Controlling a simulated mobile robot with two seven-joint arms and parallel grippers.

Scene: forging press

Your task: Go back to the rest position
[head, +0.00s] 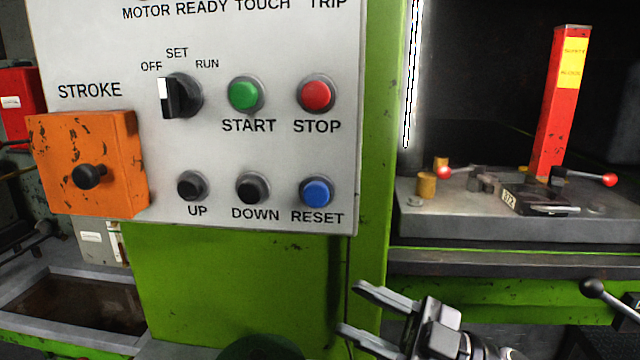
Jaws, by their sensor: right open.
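My right gripper (362,311) is in the lower middle of the head view, its two fingers apart and pointing left, with nothing between them. It is in front of the green press frame, below the blue RESET button (316,192) and apart from the control panel (290,50). My left gripper is not in view. The panel carries a selector knob (180,95) marked OFF, SET and RUN, a green START button (244,94), a red STOP button (316,94), and black UP (191,186) and DOWN (252,188) buttons.
An orange STROKE box (120,165) with a black knob juts out at the panel's left. At right, a red safety block (558,105) stands on the press bed (440,222) near red-ended handles. A black ball-ended lever (593,288) is at lower right. An open trough (75,305) lies lower left.

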